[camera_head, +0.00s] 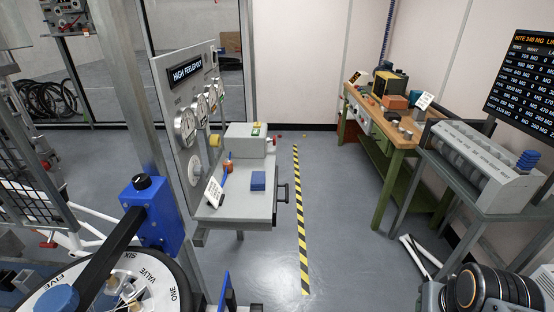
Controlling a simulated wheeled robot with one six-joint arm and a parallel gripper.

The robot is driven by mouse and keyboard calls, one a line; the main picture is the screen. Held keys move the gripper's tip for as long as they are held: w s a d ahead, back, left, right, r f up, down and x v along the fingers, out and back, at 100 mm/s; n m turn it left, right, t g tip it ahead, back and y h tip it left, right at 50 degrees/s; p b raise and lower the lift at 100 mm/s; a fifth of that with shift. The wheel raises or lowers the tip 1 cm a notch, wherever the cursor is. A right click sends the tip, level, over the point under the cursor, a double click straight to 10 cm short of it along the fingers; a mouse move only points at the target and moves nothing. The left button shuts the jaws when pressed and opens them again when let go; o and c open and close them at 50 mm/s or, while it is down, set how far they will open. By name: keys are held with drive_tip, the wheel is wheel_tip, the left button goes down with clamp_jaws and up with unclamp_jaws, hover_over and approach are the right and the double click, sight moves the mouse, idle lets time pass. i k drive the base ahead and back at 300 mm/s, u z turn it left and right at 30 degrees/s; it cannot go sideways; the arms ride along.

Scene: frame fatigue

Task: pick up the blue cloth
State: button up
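A small folded-looking blue piece (258,180), which may be the blue cloth, lies on the grey shelf of the gauge stand near the middle of the view. A second blue item, a small layered stack (528,160), sits on the grey rack unit at the right. I cannot tell for sure from this view which of them is cloth. Both lie uncovered, with nothing holding them. I cannot make out my gripper in this view.
The gauge panel (188,120) rises behind the shelf's left side, with a white card (214,192) and an orange item (228,167) near the blue piece. A blue clamp and a dial wheel (90,290) crowd the lower left. The floor around the striped line (300,220) is clear.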

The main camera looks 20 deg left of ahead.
sight(258, 178)
drive_tip(key=i, duration=2.8)
drive_tip(key=u, duration=4.05)
drive_tip(key=i, duration=0.5)
drive_tip(key=z, duration=0.05)
